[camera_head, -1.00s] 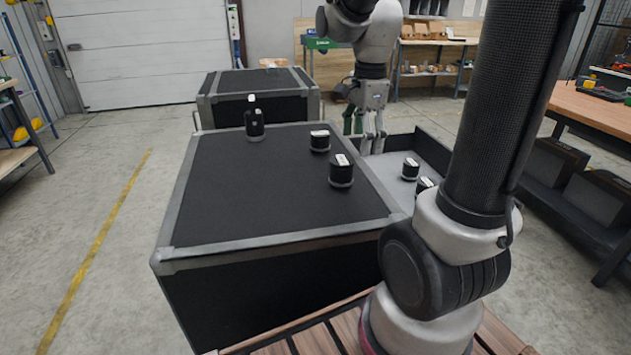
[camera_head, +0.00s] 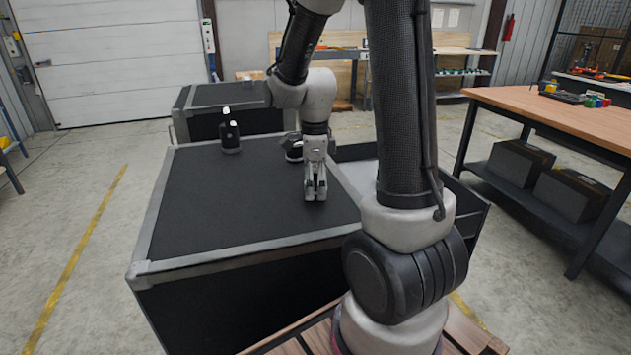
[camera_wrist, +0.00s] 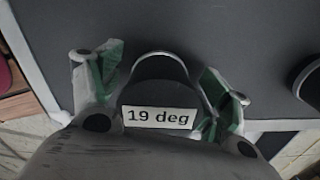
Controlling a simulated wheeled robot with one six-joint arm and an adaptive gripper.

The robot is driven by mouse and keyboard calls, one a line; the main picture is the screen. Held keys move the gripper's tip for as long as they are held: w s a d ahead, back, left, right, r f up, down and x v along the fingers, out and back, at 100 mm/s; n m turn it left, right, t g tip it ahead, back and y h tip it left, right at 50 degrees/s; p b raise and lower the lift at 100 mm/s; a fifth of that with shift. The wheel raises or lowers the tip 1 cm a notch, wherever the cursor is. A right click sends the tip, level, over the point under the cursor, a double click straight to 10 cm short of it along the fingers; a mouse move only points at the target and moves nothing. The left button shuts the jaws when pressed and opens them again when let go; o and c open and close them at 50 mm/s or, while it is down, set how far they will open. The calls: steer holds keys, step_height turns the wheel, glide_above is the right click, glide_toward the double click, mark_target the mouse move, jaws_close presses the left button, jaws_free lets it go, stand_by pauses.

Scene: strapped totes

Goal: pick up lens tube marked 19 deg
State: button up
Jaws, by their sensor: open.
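The lens tube marked 19 deg (camera_wrist: 160,68) is a black cylinder with a white label, seen from above in the wrist view. It stands on the black top of the strapped case (camera_head: 230,220). My gripper (camera_wrist: 160,80) is open, with one green-padded finger on each side of the tube; gaps show between the pads and its upper part. Whether either finger touches it cannot be told. In the head view my gripper (camera_head: 316,190) points down over the case top, and the tube is hidden behind it.
Another black tube (camera_head: 293,150) stands just behind my gripper, partly hidden. A taller black tube (camera_head: 230,138) stands at the back left of the case. A round dark piece (camera_wrist: 311,84) shows at the wrist view's right edge. The front left of the case top is clear.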

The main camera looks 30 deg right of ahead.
steer(key=c, duration=1.3)
steer(key=shift+r, duration=0.1)
